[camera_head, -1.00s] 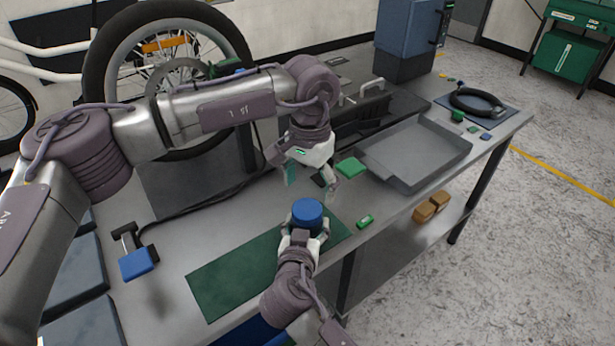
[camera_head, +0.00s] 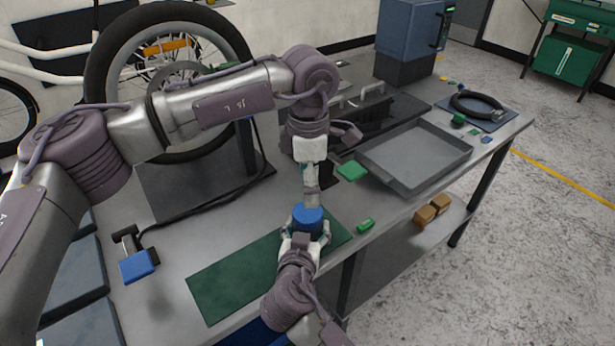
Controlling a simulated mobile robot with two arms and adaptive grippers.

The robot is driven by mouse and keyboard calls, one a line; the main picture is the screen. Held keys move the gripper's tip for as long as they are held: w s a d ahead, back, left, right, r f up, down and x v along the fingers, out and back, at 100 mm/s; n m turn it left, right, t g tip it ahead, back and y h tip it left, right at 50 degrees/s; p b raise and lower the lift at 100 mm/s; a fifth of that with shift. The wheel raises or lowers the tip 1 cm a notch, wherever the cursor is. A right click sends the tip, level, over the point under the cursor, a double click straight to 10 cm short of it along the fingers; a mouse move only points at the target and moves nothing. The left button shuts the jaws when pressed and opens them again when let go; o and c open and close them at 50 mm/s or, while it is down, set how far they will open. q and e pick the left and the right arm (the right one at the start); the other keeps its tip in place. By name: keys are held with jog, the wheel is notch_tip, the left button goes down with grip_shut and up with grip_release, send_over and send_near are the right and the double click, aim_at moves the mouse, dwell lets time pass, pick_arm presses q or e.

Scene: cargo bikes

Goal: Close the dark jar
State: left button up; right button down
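The dark jar (camera_head: 308,230) stands at the right part of the green mat (camera_head: 235,278), and its body is mostly hidden by my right gripper. A blue lid (camera_head: 307,219) is on top of it; I cannot tell whether it is seated. My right gripper (camera_head: 305,238) comes from the front with its fingers around the jar's sides, shut on it. My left gripper (camera_head: 311,202) points down from above, with its fingertips at the back of the lid's top. Its fingers are seen edge-on, so their opening is unclear.
A grey tray (camera_head: 418,155) lies to the right, with a green block (camera_head: 352,170) beside it. A small green piece (camera_head: 365,225) lies near the front edge. A blue-headed tool (camera_head: 138,265) lies at left. A bike wheel (camera_head: 165,75) stands behind.

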aim_at(308, 211)
pick_arm(q)
jog(key=n, duration=0.6)
jog(key=shift+r+n, duration=0.25)
jog(key=shift+n, duration=0.05)
jog(key=n, duration=0.4)
jog(key=shift+a+r, duration=0.1)
jog(key=shift+r, duration=0.05)
jog(key=shift+f, duration=4)
jog(key=c, duration=1.2)
jog(key=m, duration=0.3)
jog(key=shift+m, duration=0.4)
jog(key=m, duration=0.5)
jog(key=o, duration=1.3)
